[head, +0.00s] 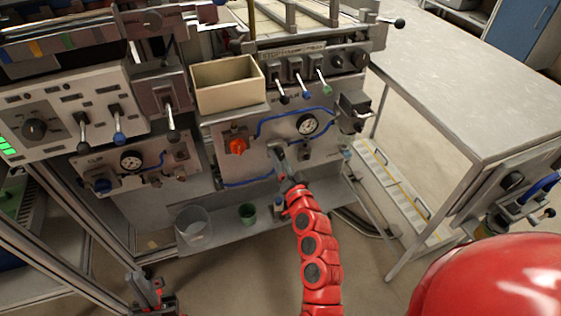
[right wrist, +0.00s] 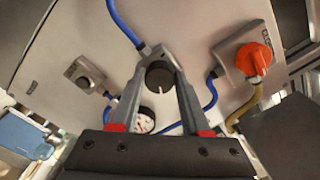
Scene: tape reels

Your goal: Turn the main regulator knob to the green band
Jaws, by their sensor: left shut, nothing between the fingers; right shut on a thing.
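The dark round regulator knob (right wrist: 159,75), with a pale mark on its face, sits on the grey panel in the right wrist view. The two fingers of my right gripper (right wrist: 160,66) are shut on it, one on each side. In the head view my right gripper (head: 278,154) reaches the panel and hides most of this knob. A round white gauge (head: 308,125) is on the panel up and right of the gripper; it also shows in the right wrist view (right wrist: 146,121), partly hidden. I cannot make out a green band. My left gripper (head: 146,292) is shut and empty, low at the left.
An orange-red knob (head: 237,146) is left of my right gripper, with blue hoses (head: 290,114) around it. A beige bin (head: 228,84) is above. A bare table (head: 470,85) is at right.

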